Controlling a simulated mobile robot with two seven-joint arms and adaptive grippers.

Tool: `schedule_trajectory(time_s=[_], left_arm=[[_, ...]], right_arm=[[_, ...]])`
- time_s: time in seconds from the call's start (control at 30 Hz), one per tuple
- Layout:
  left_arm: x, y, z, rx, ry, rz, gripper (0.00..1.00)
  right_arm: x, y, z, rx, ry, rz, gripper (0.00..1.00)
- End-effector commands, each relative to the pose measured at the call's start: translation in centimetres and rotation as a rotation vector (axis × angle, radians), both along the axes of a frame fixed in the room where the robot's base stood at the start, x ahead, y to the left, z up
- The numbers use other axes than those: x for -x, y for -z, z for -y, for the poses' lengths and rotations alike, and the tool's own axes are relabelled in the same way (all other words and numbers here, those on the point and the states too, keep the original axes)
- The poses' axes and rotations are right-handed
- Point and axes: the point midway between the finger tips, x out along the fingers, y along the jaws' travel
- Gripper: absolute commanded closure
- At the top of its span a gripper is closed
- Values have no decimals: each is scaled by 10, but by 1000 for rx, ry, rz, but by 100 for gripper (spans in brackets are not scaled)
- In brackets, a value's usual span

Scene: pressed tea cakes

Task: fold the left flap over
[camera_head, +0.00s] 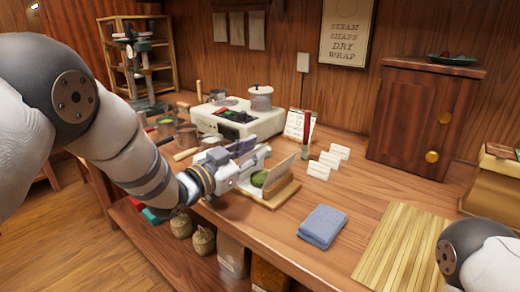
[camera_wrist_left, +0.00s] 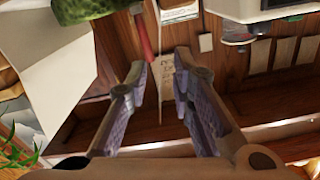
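A green tea cake (camera_head: 260,178) sits on white wrapping paper on a small wooden board (camera_head: 272,199) near the table's front edge. One white flap (camera_head: 281,172) stands raised on the cake's right side. White paper (camera_head: 249,187) also shows on its left, partly behind my gripper. My left gripper (camera_head: 262,154) is just left of and behind the cake. In the left wrist view its fingers (camera_wrist_left: 160,70) are apart with nothing between them. The cake (camera_wrist_left: 84,8) and a white paper sheet (camera_wrist_left: 58,85) show at the upper left there, outside the fingers. My right gripper is out of frame.
A folded blue cloth (camera_head: 322,226) and a slatted bamboo mat (camera_head: 402,246) lie to the right. White cards (camera_head: 326,164) stand behind the board. A white appliance with a pot (camera_head: 261,97) stands at the back. Tools with handles (camera_head: 187,153) lie left, near my arm.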

Motion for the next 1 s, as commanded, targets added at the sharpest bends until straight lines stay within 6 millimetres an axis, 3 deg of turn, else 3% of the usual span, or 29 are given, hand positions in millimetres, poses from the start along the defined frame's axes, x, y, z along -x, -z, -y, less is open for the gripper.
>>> schedule_trajectory(time_s=[0.17, 0.43, 0.53, 1.0], left_arm=[[-17, 2, 12, 0, 0, -2, 78], [-19, 0, 14, -1, 0, -1, 78], [-19, 0, 14, -1, 0, -1, 99], [-17, -1, 16, -34, 1, 25, 100]], right_arm=[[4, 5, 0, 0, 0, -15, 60], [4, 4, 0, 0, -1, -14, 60], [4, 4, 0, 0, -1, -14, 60], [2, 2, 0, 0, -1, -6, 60]])
